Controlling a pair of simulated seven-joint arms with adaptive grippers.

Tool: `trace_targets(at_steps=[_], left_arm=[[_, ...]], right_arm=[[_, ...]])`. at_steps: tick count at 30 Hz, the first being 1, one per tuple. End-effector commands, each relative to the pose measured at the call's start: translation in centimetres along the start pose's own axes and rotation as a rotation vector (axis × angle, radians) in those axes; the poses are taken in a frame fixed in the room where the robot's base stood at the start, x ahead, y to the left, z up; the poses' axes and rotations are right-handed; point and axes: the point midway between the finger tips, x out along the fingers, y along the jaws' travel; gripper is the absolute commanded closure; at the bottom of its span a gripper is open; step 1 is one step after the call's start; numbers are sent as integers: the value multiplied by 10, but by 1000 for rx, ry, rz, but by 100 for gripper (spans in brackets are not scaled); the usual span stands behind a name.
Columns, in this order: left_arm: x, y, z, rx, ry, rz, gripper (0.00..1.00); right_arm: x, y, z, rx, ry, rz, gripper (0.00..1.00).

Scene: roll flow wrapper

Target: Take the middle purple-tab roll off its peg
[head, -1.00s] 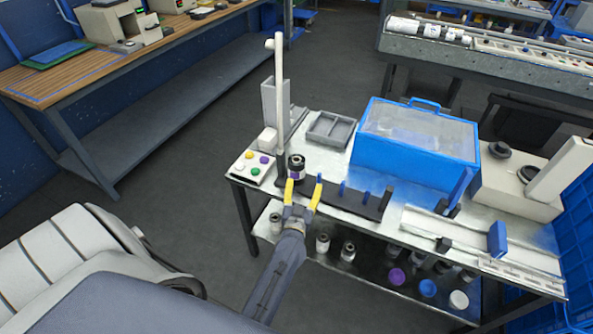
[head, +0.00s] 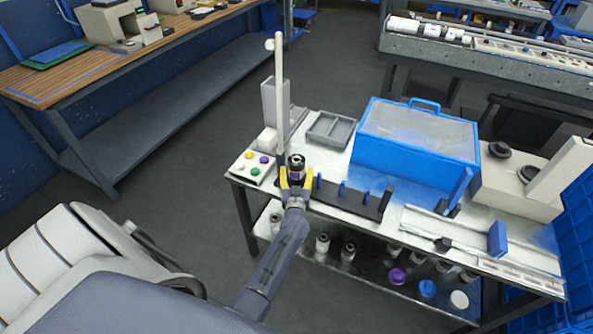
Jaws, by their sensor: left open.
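A dark roll with a purple band (head: 297,165) stands upright near the left end of the machine table, close to the white post. My left gripper (head: 296,179) has its yellow fingers spread on either side of the roll's lower part. The fingers are open, and I cannot tell whether they touch it. The roll's base and any peg under it are hidden by the gripper. A dark bar with several blue upright pieces (head: 343,190) runs to the right of the roll. My right gripper is not in view.
A blue box with a clear lid (head: 415,170) stands behind the bar. A button panel (head: 252,167) is left of the post, and a grey tray (head: 331,129) lies behind. Several rolls, one with a purple end (head: 396,276), rest on the lower shelf.

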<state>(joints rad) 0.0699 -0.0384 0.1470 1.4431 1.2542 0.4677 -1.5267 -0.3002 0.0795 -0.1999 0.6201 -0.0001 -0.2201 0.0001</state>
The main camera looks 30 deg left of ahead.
Motion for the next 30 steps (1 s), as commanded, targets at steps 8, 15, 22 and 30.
trace_targets(at_steps=[8,15,22,30], left_arm=[[4,0,0,0,0,0,34],[4,0,0,0,0,-1,54],[4,0,0,0,0,-1,80],[4,0,-1,-1,2,0,91]], right_arm=[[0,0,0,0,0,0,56],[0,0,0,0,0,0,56],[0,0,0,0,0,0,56],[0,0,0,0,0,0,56]])
